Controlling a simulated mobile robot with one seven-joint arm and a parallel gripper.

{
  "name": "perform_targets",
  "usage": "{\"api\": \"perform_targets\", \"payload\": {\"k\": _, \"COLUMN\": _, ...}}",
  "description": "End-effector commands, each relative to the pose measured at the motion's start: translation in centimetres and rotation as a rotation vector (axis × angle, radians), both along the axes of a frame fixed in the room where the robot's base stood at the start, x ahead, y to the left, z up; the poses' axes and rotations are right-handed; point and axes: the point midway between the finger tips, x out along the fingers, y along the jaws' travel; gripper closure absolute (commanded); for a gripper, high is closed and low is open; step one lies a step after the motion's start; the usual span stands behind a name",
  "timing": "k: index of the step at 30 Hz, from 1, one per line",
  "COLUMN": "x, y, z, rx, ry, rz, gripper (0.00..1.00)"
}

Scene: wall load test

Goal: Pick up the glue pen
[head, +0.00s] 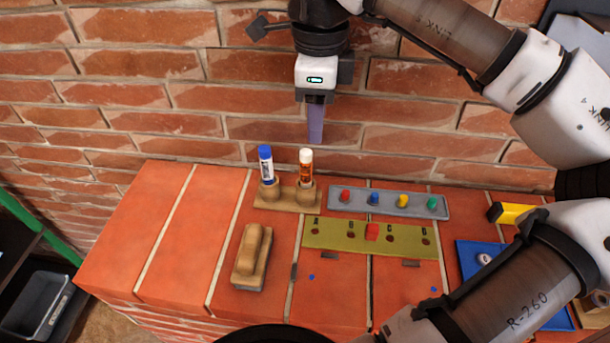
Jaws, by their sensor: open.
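Two small capped tubes stand upright in a wooden holder (287,201) on the brick ledge. The left one is a white and dark tube with a blue cap (266,163). The right one is an orange tube with a white cap (306,167). I cannot read their labels, so which one is the glue pen is not certain. My gripper (316,137) points down above the holder, nearly over the white-capped tube. It is open, seen edge-on, with nothing visible in it, and looks apart from both tubes.
A wooden block (252,252) lies in front. A blue panel (467,249) is at right. The ledge's left side is clear; a brick wall stands behind.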

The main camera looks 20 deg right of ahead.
Motion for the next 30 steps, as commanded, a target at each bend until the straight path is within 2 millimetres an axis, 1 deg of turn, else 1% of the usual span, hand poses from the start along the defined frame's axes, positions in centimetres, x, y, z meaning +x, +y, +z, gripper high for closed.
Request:
{"api": "perform_targets", "payload": {"k": 1, "x": 0.0, "y": 0.0, "z": -1.8, "rx": 0.000, "ry": 0.001, "rz": 0.000, "gripper": 0.56}}
{"api": "perform_targets", "payload": {"k": 6, "x": 0.0, "y": 0.0, "z": -4.9, "rx": -0.001, "ry": 0.001, "rz": -0.001, "gripper": 0.56}}
{"api": "perform_targets", "payload": {"k": 9, "x": 0.0, "y": 0.1, "z": -5.7, "rx": 0.000, "ry": 0.000, "rz": -0.001, "gripper": 0.56}}
{"api": "perform_targets", "payload": {"k": 14, "x": 0.0, "y": 0.3, "z": -6.4, "rx": -0.001, "ry": 0.000, "rz": -0.001, "gripper": 0.56}}
{"api": "perform_targets", "payload": {"k": 20, "x": -0.1, "y": 1.5, "z": -9.3, "rx": -0.001, "ry": 0.001, "rz": 0.002, "gripper": 0.56}}
{"api": "perform_targets", "payload": {"k": 21, "x": -0.1, "y": 1.6, "z": -9.9, "rx": -0.001, "ry": 0.001, "rz": -0.001, "gripper": 0.56}}
{"api": "perform_targets", "payload": {"k": 24, "x": 0.0, "y": 1.5, "z": -10.9, "rx": 0.000, "ry": 0.000, "rz": -0.001, "gripper": 0.56}}
{"api": "perform_targets", "payload": {"k": 30, "x": 0.0, "y": 1.5, "z": -10.9, "rx": 0.000, "ry": 0.000, "rz": -0.001, "gripper": 0.56}}
